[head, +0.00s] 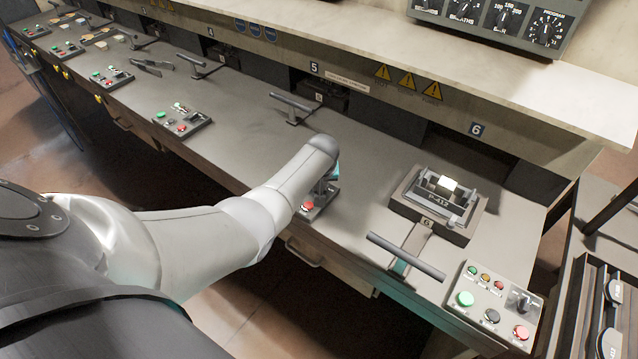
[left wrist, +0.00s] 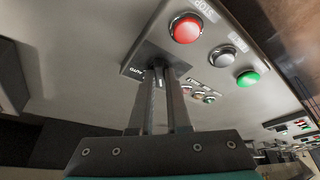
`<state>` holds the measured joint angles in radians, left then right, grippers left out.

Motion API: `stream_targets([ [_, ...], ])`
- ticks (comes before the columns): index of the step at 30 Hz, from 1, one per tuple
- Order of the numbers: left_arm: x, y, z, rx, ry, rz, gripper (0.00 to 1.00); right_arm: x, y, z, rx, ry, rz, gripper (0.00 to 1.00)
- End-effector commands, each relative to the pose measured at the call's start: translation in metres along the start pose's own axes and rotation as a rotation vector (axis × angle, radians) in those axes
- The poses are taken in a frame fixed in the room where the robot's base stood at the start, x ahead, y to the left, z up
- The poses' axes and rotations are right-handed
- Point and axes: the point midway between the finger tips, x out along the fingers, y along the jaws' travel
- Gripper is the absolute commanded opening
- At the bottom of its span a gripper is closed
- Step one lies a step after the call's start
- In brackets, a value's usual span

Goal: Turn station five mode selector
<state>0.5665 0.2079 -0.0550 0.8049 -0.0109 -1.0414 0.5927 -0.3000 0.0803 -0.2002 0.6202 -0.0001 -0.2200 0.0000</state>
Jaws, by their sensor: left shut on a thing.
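The station five control panel (head: 316,212) sits at the bench's front edge, mostly hidden behind my left arm in the head view. In the left wrist view the panel (left wrist: 205,60) shows a red stop button (left wrist: 186,29), a grey button (left wrist: 222,55), a green button (left wrist: 248,78) and small lamps. My left gripper (left wrist: 162,72) has its two fingers close together at the panel's corner marked AUTO, shut on the mode selector. The selector is almost fully hidden between the fingertips, so its angle cannot be told. My right gripper is in neither view.
A T-shaped lever (head: 292,103) stands behind the panel. Station six, to the right, has a fixture (head: 440,200), a lever (head: 405,256) and a panel (head: 492,305). The station four panel (head: 182,121) is to the left. The bench between is clear.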

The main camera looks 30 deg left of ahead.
Motion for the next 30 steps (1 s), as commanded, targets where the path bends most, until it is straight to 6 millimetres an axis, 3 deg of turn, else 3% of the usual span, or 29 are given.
stream_targets([
  [14, -0.0001, 0.0004, -0.0003, -0.017, 0.001, -0.005, 0.00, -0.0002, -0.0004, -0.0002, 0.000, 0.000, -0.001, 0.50],
  [15, -0.0001, 0.0004, -0.0004, -0.016, 0.001, -0.005, 0.18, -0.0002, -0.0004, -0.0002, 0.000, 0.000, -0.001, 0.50],
  [22, -0.0001, 0.0002, -0.0003, -0.015, 0.001, -0.005, 0.44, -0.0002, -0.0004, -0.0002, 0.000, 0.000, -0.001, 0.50],
  [30, -0.0004, 0.0000, -0.0003, -0.014, 0.000, -0.005, 0.45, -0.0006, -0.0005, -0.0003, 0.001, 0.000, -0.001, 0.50],
])
